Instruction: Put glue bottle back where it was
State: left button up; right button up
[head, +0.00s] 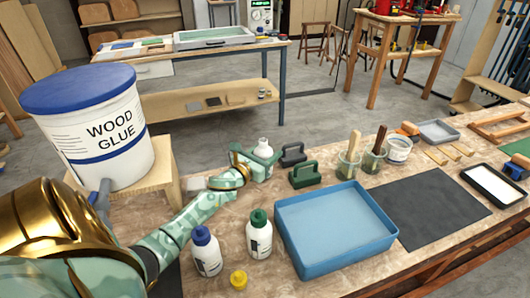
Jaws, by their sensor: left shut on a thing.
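My left gripper (262,163) reaches in from the left and is shut on a white bottle (263,146) with a pale top. The bottle is upright, and its lower part is partly hidden by the fingers. I cannot tell whether its base touches the bench. Nearer to me stand a white bottle with a blue cap (206,252) and a white bottle with a green cap (259,234). My right gripper is not in view.
A large wood glue bucket (95,128) stands on a wooden stand at the left. A blue tray (336,243), a green-handled tool (305,174), a small yellow object (238,280) and jars with brushes (349,165) occupy the bench. A dark mat (428,207) lies bare.

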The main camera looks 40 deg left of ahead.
pick_arm(q)
jog(key=shift+s+a+f, duration=0.15)
jog(key=shift+a+f, duration=0.35)
jog(key=shift+c, duration=0.5)
jog(key=shift+s+d+r, duration=0.1)
jog(key=shift+d+r, duration=0.05)
jog(key=shift+d, duration=0.2)
jog(key=o, duration=1.2)
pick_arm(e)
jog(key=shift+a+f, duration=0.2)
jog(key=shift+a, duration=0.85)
pick_arm(q)
jog(key=shift+r, duration=0.15)
jog(key=s, duration=0.2)
jog(key=s+p, duration=0.1)
jog(key=s, duration=0.4)
jog(key=shift+s+d, duration=0.15)
jog(key=shift+d, duration=0.15)
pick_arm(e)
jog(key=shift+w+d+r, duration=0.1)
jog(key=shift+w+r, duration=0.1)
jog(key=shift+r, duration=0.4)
